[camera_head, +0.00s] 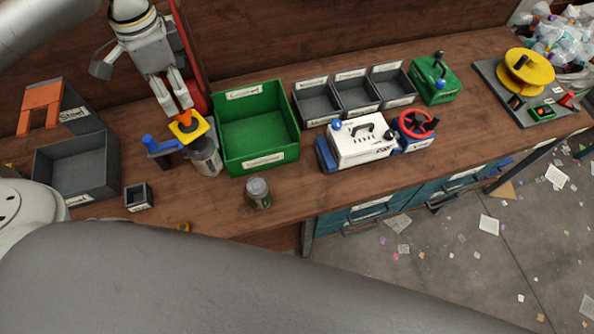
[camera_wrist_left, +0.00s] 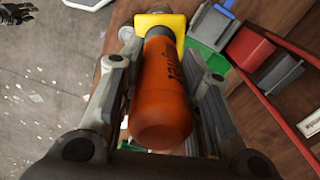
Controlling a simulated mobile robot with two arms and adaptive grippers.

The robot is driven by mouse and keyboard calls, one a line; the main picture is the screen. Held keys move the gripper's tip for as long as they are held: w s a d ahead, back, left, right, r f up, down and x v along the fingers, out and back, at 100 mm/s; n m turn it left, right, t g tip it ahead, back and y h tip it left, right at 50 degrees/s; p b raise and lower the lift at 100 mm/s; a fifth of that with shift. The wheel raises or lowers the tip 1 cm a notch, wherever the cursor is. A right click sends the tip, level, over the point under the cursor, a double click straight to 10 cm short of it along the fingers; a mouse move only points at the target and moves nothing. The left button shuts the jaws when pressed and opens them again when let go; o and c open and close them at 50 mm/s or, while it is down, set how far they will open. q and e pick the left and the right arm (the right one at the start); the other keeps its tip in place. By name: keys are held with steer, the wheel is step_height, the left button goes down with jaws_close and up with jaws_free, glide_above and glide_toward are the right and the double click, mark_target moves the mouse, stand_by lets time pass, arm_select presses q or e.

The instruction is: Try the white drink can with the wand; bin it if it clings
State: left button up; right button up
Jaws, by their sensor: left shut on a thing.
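My left gripper (camera_head: 176,104) reaches down from the upper left and is shut on the wand's orange handle (camera_wrist_left: 160,100). The wand's yellow head (camera_head: 189,129) points down, over or against the top of a pale grey-white can (camera_head: 207,160) standing upright beside the green tray. The head hides part of the can's top, so I cannot tell whether they touch. In the wrist view the yellow head (camera_wrist_left: 160,24) is at the far end of the handle. A second, greyish can (camera_head: 258,193) stands apart, nearer the front edge.
A green tray (camera_head: 290,105) is right of the pale can. A dark bin (camera_head: 108,165) with a steel sign is at left, with a small dark box (camera_head: 139,197) near it. A blue stand (camera_head: 153,147) is close to the wand. A white device (camera_head: 362,143) is farther right.

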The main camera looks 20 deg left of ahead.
arm_select(q)
steer(key=s+a, duration=0.3)
steer(key=a, duration=0.7)
steer(key=s+a, duration=0.4)
steer(key=a, duration=0.7)
steer(key=shift+s, duration=0.1)
stand_by(0.3)
steer(key=s+a, duration=0.3)
steer(key=a, duration=0.6)
steer(key=s+a, duration=0.3)
steer(key=a, duration=0.6)
steer(key=shift+s, duration=0.15)
steer(key=shift+f, duration=0.1)
step_height(320, 180, down, 7)
steer(key=b, duration=0.4)
steer(key=shift+w+a, duration=0.4)
stand_by(0.7)
steer(key=shift+r, duration=0.2)
